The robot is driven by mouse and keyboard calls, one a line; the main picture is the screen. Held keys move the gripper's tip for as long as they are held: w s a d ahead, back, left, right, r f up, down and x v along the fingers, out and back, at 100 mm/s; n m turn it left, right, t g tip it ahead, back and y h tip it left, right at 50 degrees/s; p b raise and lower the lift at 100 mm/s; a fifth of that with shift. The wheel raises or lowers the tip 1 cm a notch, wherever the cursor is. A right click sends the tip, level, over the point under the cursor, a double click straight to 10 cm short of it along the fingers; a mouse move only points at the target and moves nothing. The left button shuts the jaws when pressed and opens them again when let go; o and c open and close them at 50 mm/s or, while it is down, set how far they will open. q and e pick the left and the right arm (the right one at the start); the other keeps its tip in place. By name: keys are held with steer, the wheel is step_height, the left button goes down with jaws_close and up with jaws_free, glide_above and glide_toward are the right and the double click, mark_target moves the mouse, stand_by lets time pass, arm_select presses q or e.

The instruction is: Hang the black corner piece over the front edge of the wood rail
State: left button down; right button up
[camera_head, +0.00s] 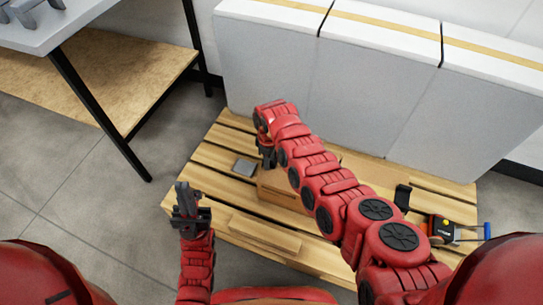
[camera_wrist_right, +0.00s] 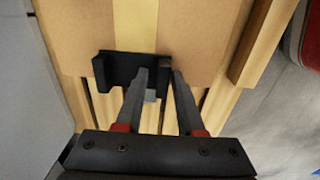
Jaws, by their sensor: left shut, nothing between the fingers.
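The black corner piece (camera_wrist_right: 118,68) shows in the right wrist view against the end of a cardboard box, just past my right fingertips. In the head view my right arm largely hides it. My right gripper (camera_wrist_right: 160,78) has its fingers apart; one finger overlaps the piece in the picture, and contact cannot be told. It also shows in the head view (camera_head: 266,157), pointing down at the box's left end. A wood bar, apparently the wood rail (camera_head: 265,232), lies along the front of the pallet and shows in the wrist view (camera_wrist_right: 262,42). My left gripper (camera_head: 186,198) is shut and empty, left of the rail.
The cardboard box (camera_head: 285,192) sits on the slatted pallet (camera_head: 205,160). A small grey plate (camera_head: 244,167) lies left of it. A black upright item (camera_head: 403,195) and a tool (camera_head: 440,228) are at right. White panels (camera_head: 340,90) stand behind; a table (camera_head: 60,32) is far left.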

steer(key=shift+s+a+f, duration=0.15)
steer(key=shift+s+f, duration=0.55)
steer(key=shift+f, duration=0.15)
jaws_close()
steer(key=shift+s+f, duration=0.1)
steer(key=shift+s, duration=0.15)
steer(key=shift+g, duration=0.3)
steer(key=shift+a+r+p, duration=0.1)
steer(key=shift+r+p, duration=0.15)
steer(key=shift+p, duration=0.25)
steer(key=shift+r+p, duration=0.45)
steer(key=shift+w+r+p, duration=0.35)
steer(key=shift+r+p, duration=0.2)
steer(key=shift+r, duration=0.2)
steer(key=shift+w+r+p, duration=0.3)
steer(key=shift+r+p, duration=0.2)
steer(key=shift+r, duration=0.2)
steer(key=shift+w+r+p, duration=0.15)
steer(key=shift+r+p, duration=0.9)
steer(key=shift+r, duration=0.15)
